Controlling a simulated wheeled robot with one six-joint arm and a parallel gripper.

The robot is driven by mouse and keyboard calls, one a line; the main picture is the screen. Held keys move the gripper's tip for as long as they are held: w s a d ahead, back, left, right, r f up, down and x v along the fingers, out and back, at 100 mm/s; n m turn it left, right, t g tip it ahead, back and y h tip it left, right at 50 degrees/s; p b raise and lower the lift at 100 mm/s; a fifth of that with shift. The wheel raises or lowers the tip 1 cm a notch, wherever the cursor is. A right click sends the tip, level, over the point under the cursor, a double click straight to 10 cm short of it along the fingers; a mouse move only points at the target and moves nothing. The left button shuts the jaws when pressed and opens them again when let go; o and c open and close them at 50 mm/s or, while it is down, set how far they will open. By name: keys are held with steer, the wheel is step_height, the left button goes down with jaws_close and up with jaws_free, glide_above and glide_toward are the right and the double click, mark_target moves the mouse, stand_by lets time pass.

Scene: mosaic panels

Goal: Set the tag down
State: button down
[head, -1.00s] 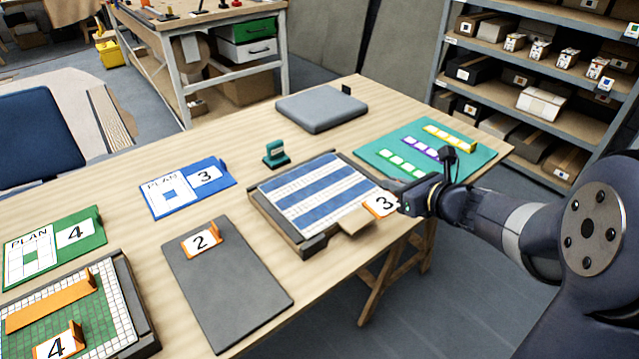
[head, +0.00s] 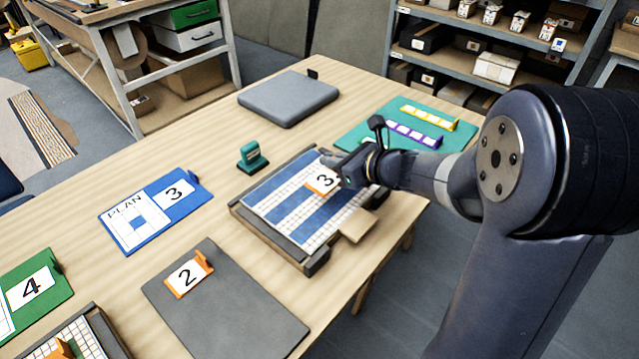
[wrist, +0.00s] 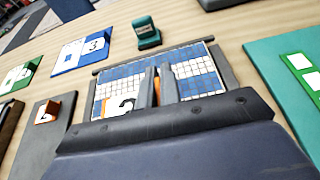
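The orange tag with a white card reading 3 (head: 321,182) is held in my gripper (head: 341,172) over the blue-and-white striped mosaic panel (head: 283,207). The panel lies in a dark frame (head: 312,262) on the wooden table. In the wrist view, my gripper (wrist: 156,88) is shut with orange between its fingers, and part of the tag's white card (wrist: 120,104) shows in front of the panel (wrist: 198,75). A small gap between tag and panel seems likely, but I cannot tell whether they touch. My gripper hides part of the tag and of the panel's far right corner.
A dark board with tag 2 (head: 258,312) and a blue plan card marked 3 (head: 120,232) lie left. A green stamp-like block (head: 252,157) stands behind the frame. A grey pad (head: 288,100) lies farther back. A teal board with tile strips (head: 362,140) lies right.

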mark_target(332, 180)
steer(key=shift+f+b, duration=0.6)
steer(key=shift+f, duration=2.6)
steer(key=shift+f, duration=0.15)
steer(key=shift+f+b, duration=0.15)
steer(key=shift+b, duration=0.15)
steer(key=c, duration=1.6)
jaws_free()
steer(key=shift+r, duration=0.2)
steer(key=shift+r+p, duration=0.2)
steer(key=shift+p, duration=0.25)
steer(key=p+v, duration=0.1)
steer(key=v, duration=1.1)
steer(key=shift+f, duration=0.2)
